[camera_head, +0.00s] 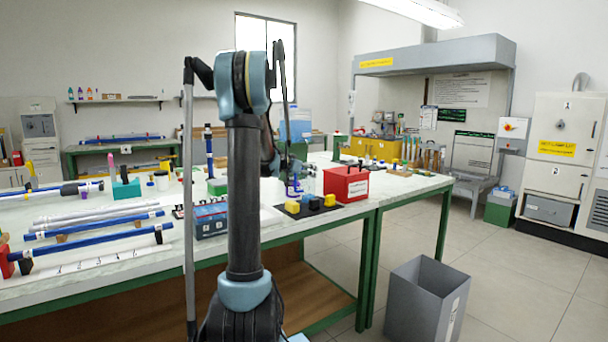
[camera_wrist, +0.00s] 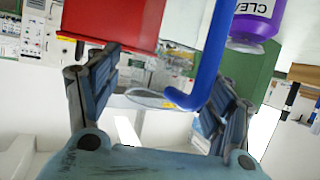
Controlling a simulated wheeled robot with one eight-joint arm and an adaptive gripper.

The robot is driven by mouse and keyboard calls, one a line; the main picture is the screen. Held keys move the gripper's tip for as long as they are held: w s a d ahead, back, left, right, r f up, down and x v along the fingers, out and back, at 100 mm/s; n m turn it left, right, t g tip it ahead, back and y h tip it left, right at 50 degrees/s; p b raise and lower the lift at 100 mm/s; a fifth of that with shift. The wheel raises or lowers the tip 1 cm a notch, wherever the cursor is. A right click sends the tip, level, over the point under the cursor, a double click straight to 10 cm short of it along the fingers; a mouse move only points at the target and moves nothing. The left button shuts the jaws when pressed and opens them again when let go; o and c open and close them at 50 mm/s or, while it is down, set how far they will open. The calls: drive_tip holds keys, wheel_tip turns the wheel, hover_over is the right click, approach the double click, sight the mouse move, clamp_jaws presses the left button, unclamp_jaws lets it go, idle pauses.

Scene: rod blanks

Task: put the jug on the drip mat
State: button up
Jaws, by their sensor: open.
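My gripper (camera_wrist: 168,78) is open in the wrist view, with a finger at each side. A blue bent bar (camera_wrist: 207,65), which looks like a handle, stands between the fingers, nearer the right one. A clear rim-like shape (camera_wrist: 150,98) lies beside it; these may be parts of a see-through jug. In the head view a pale clear object (camera_head: 308,180), possibly the jug, stands between a purple bottle (camera_head: 293,188) and the red box. My arm partly hides this area.
The red box (camera_head: 346,184) stands right beside the mat and fills the upper left of the wrist view (camera_wrist: 112,20). A blue-grey box (camera_head: 210,219) is left of my arm. Blue rods (camera_head: 95,225) lie at left. A grey bin (camera_head: 425,300) stands on the floor.

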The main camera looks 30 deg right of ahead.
drive_tip(key=shift+r, duration=0.1)
drive_tip(key=v, duration=1.2)
drive_tip(key=s+a+f+n+g+y, duration=0.1)
drive_tip(key=s+a+f+n+y, duration=0.3)
drive_tip(key=s+a+f, duration=0.4)
drive_tip(key=s+a+f+n+g+y, duration=0.1)
drive_tip(key=s+a+f+n+y, duration=0.3)
drive_tip(key=s+a, duration=1.2)
drive_tip(key=s+a+f+n+g+y, duration=0.1)
drive_tip(key=s+a+f+n+y, duration=0.3)
drive_tip(key=s+a+f, duration=0.8)
drive_tip(key=s+a+n, duration=0.1)
drive_tip(key=a, duration=0.2)
drive_tip(key=shift+a+f+g+y, duration=0.2)
drive_tip(key=shift+a+g+y, duration=0.1)
